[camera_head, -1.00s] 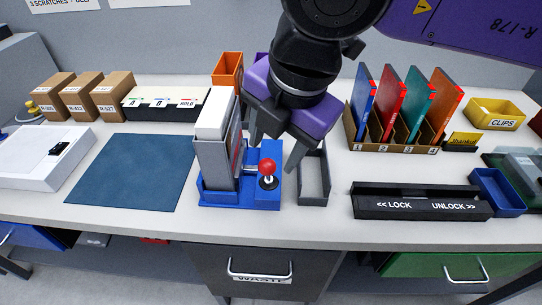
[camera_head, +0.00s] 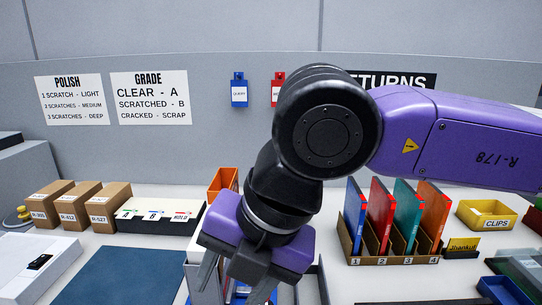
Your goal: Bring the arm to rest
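My gripper (camera_head: 228,290) is in the lower middle of the head view, below my bent arm. Its two grey fingers point down and stand apart, with nothing seen held between them. It hangs in front of the blue and grey device on the bench, hiding most of it. Only bits of that device show around and between the fingers. The fingertips are close to the lower picture edge, and I cannot tell how high they are above the device.
An orange bin (camera_head: 222,181) stands behind the gripper. A cardboard rack (camera_head: 376,262) with several coloured folders is to the right, near a yellow clips tray (camera_head: 486,217). Cardboard boxes (camera_head: 106,208) and a blue mat (camera_head: 130,278) are left. Wall signs (camera_head: 150,98) hang behind.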

